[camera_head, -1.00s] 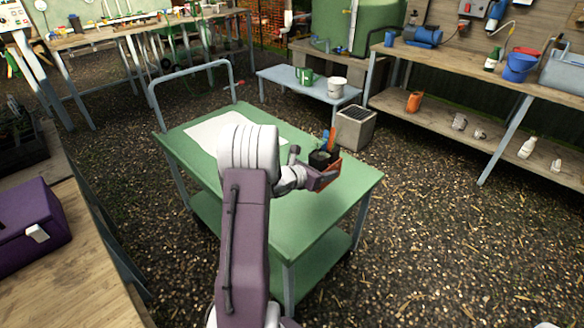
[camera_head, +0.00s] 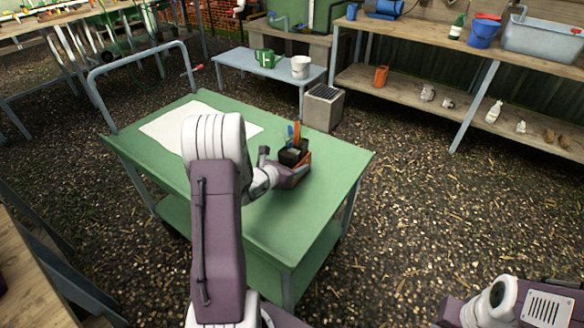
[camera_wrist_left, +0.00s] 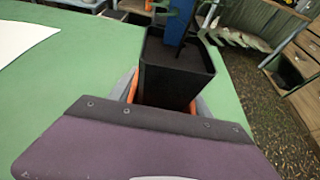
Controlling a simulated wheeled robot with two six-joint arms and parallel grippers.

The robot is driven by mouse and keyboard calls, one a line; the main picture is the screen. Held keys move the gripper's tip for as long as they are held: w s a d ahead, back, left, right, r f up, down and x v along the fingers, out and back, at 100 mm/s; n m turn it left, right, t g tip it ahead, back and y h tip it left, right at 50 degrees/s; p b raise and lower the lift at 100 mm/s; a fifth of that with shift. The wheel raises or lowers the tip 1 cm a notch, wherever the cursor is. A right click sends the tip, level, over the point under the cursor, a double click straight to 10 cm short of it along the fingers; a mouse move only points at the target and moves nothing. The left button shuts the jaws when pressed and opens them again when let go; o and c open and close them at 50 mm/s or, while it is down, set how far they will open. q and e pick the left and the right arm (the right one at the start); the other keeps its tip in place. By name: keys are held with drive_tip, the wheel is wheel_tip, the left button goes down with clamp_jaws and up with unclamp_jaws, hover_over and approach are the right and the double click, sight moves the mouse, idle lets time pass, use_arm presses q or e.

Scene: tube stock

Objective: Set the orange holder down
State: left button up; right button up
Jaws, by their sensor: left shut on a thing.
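The orange holder (camera_head: 305,160) shows in the head view over the right part of the green cart top (camera_head: 335,165). It looks upright, with black compartments, a blue item and an orange item standing in it. My left gripper (camera_head: 292,173) is shut on the holder from its near side. In the left wrist view, a black compartment (camera_wrist_left: 175,75) fills the middle, with orange slivers (camera_wrist_left: 132,88) of the holder beside the fingers. The purple gripper body hides its lower part. Whether its base touches the cart top, I cannot tell.
A white sheet (camera_head: 165,130) lies on the cart's left part. The cart top is bare in front of the holder. A blue-grey bench (camera_head: 235,62) with a green can and white bucket stands behind. My right arm shows at the bottom right.

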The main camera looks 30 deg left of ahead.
use_arm(q)
drive_tip(key=shift+d+r, duration=0.15)
drive_tip(key=shift+d, duration=0.05)
drive_tip(key=o, duration=1.4)
drive_tip(key=shift+f, duration=0.2)
drive_tip(key=shift+o, duration=0.2)
drive_tip(key=shift+r, duration=0.1)
drive_tip(key=shift+r, duration=0.25)
drive_tip(key=p+v, duration=0.2)
drive_tip(key=v, duration=1)
drive_tip(key=shift+f, duration=0.1)
drive_tip(key=shift+f, duration=0.1)
